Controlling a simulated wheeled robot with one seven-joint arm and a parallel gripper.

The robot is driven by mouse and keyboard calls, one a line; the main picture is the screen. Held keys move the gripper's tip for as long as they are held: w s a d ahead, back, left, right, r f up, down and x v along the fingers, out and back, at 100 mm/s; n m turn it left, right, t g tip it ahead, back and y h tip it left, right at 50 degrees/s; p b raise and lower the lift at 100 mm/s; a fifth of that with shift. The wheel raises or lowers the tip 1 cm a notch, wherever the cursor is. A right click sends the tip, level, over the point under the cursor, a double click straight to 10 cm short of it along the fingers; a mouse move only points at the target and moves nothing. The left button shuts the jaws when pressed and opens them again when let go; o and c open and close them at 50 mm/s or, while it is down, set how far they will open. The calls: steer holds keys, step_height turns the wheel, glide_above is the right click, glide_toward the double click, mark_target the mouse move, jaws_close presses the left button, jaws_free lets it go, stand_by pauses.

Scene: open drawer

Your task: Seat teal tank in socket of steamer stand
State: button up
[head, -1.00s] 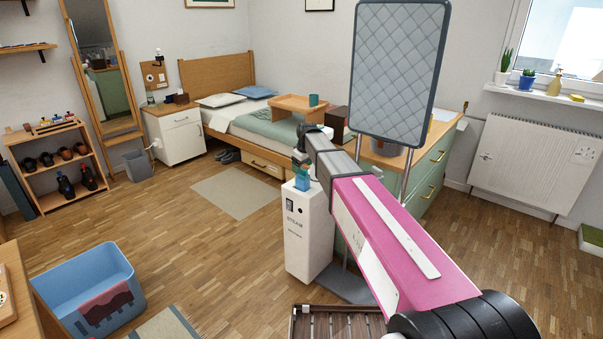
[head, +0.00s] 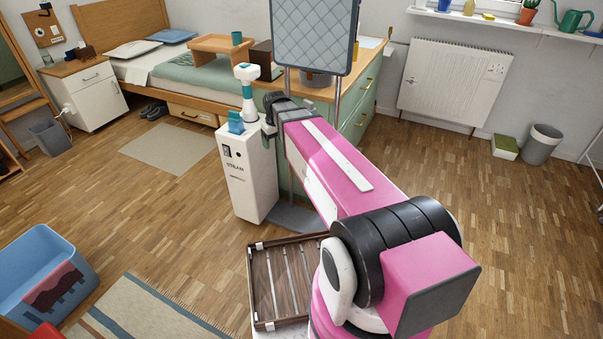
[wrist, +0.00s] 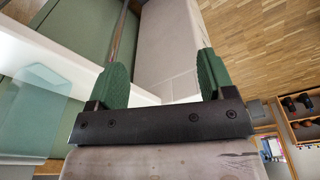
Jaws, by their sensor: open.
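The white steamer stand (head: 252,180) stands upright on the floor in front of the green dresser. The teal tank (head: 236,123) is at the top of the stand, at its front left; its lower end and the socket are not clear, so I cannot tell how deep it sits. My gripper (head: 268,122) is just right of the tank, mostly hidden by my wrist. In the wrist view my gripper (wrist: 158,75) is open, with nothing between its green fingers. A pale teal translucent shape (wrist: 38,100) lies left of them; I cannot identify it.
A quilted board (head: 312,35) on metal poles rises behind my arm. The dresser (head: 362,100) stands close behind the stand. A slatted wooden tray (head: 283,285) is at front centre, and a blue bin (head: 45,270) at lower left.

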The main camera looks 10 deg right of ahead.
steer(key=s+d+f+m, duration=0.2)
steer(key=s+d+f, duration=0.1)
steer(key=s, duration=0.5)
steer(key=s+d+f+m+g, duration=0.1)
steer(key=s+d+f, duration=0.3)
steer(key=s, duration=0.4)
steer(key=shift+d+f+m, duration=0.2)
steer(key=shift+d+m, duration=0.6)
steer(key=shift+m, duration=0.1)
